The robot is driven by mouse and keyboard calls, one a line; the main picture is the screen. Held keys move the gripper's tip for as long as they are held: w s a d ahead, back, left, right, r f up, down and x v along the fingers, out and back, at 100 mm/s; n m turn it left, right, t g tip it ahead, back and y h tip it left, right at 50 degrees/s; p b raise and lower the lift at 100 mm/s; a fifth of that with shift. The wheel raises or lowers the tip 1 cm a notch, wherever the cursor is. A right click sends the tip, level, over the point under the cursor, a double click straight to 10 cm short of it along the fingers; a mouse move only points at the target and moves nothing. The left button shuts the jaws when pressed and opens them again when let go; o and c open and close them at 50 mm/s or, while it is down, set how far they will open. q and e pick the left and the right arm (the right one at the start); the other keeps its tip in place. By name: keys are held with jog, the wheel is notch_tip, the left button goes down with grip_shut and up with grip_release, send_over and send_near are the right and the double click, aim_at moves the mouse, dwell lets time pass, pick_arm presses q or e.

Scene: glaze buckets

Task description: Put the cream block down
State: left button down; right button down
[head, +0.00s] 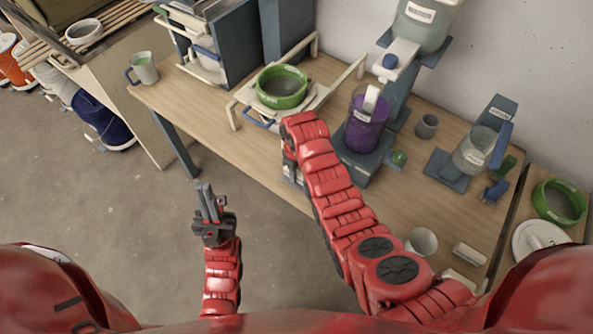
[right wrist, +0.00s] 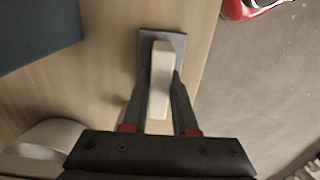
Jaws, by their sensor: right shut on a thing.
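In the right wrist view the cream block (right wrist: 160,85) stands between the two dark fingers of my right gripper (right wrist: 158,92), which is shut on it. A small grey pad (right wrist: 174,38) shows just beyond the block, near the table edge. I cannot tell whether the block touches it. In the head view my right arm mostly hides the right gripper and the block, in front of the purple container. My left gripper (head: 209,203) is empty over the floor, off the table's front edge. Its finger gap is unclear.
The wooden table (head: 215,130) holds a green-rimmed sieve (head: 282,101) on a cream frame, a purple container (head: 362,133) on a grey stand, and a clear jar (head: 474,152). A white cup (head: 421,242) and pale block (head: 469,254) sit at right. Floor lies beyond the edge.

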jog(key=shift+f, duration=0.25)
jog(key=shift+f, duration=0.1)
jog(key=shift+f+b, duration=0.15)
jog(key=shift+b, duration=0.15)
jog(key=c, duration=0.7)
grip_release()
